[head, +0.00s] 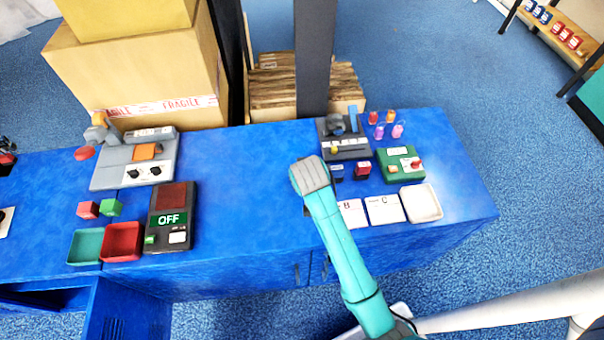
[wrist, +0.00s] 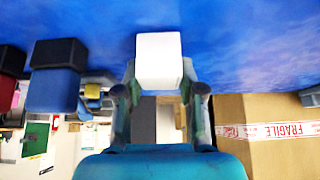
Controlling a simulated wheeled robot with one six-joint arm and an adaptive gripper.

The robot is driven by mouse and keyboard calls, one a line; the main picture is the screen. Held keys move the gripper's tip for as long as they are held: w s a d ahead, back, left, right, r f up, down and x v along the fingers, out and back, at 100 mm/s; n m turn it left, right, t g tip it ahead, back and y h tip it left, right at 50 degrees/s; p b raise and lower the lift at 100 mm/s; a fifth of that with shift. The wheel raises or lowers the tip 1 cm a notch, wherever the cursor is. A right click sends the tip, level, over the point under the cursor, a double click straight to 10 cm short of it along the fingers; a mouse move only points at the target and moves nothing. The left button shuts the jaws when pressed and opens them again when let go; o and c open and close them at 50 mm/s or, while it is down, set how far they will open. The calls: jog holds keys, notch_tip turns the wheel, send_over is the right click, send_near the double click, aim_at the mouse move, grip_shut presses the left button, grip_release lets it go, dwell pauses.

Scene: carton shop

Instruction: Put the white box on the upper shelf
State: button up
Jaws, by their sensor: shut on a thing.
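A small white box (wrist: 159,58) is held between the fingers of my gripper (wrist: 160,82) in the wrist view. The fingers are shut on its two sides. Blue tabletop shows behind the box; I cannot tell whether the box touches it. In the head view my teal arm reaches over the counter and hides the gripper and the box. A wooden shelf board (head: 559,41) with several small blue and red items stands at the far right. I cannot tell whether it is the upper shelf.
The blue counter (head: 240,240) holds an OFF panel (head: 169,222), red tray (head: 122,242), teal tray (head: 84,246), green device (head: 399,165) and white tray (head: 421,203). Large cartons (head: 140,75) stand at the back left. A drawer (head: 125,312) is open in front. The counter's middle is clear.

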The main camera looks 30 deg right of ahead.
jog(key=shift+f, duration=0.1)
jog(key=o, duration=1.2)
jog(key=shift+c, duration=0.2)
jog(key=v, duration=1.2)
